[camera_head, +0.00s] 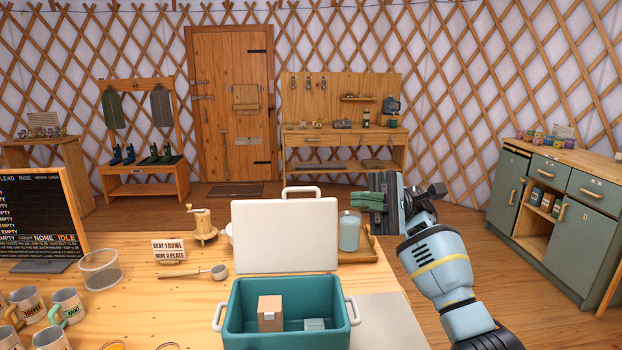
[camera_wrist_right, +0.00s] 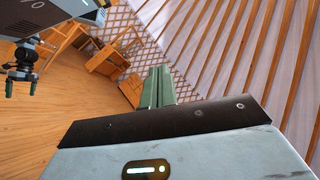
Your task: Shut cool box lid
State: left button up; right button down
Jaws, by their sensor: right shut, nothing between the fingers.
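The teal cool box (camera_head: 288,338) stands on the wooden table in the head view. Its white lid (camera_head: 285,235) is raised upright at the back edge, with a handle on top. Inside the box are a cardboard carton (camera_head: 270,313) and a small pale block (camera_head: 314,324). My right gripper (camera_head: 366,204) is to the right of the lid, near its upper right side, and appears apart from it. Its green fingers (camera_wrist_right: 158,88) are shut and empty in the right wrist view.
A jar (camera_head: 349,231) on a wooden tray (camera_head: 372,254) stands just right of the lid. Mugs (camera_head: 68,306) crowd the front left. A grey mat (camera_head: 388,322) lies clear at right.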

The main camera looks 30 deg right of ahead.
aim_at(284, 235)
jog(key=i+l, duration=0.45)
jog(key=i, duration=0.15)
jog(key=i+l, duration=0.45)
jog(key=i, duration=0.15)
